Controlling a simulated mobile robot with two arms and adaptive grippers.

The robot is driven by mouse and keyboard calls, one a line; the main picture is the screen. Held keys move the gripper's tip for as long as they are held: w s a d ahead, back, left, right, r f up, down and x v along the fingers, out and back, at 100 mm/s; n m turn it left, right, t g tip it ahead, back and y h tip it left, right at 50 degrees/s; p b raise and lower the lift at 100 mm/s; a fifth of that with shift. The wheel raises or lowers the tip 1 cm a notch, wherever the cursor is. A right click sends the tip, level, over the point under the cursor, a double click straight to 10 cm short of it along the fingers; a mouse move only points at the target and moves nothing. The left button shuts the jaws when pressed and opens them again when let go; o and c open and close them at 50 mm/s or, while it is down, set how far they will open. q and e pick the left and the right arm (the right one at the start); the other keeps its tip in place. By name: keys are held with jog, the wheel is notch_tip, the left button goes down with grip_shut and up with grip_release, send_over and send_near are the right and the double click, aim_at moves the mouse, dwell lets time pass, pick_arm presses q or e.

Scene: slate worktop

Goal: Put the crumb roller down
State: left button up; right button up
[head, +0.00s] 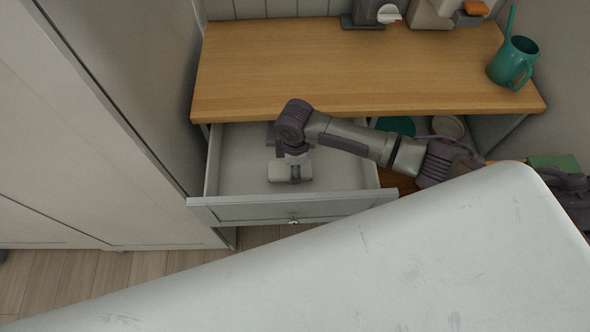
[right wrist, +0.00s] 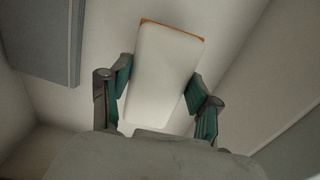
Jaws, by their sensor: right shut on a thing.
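The crumb roller (head: 279,172) is a white block inside the open drawer (head: 235,160). In the right wrist view the crumb roller (right wrist: 163,75) shows a broad white face with an orange edge at its far end. My right gripper (head: 294,174) reaches down into the drawer from the right. I cannot tell whether the roller touches the drawer floor. My left gripper is not in view.
A grey block (right wrist: 48,35) lies in the drawer beside the roller. The drawer floor left of the roller is clear. The wooden worktop (head: 330,70) overhangs the drawer's back. A teal watering can (head: 513,62) stands on its right end.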

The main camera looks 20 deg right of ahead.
jog(key=shift+f, duration=1.5)
jog(key=shift+f, duration=0.15)
jog(key=o, duration=1.2)
notch_tip(320, 180, up, 12)
jog(key=shift+r, duration=0.2)
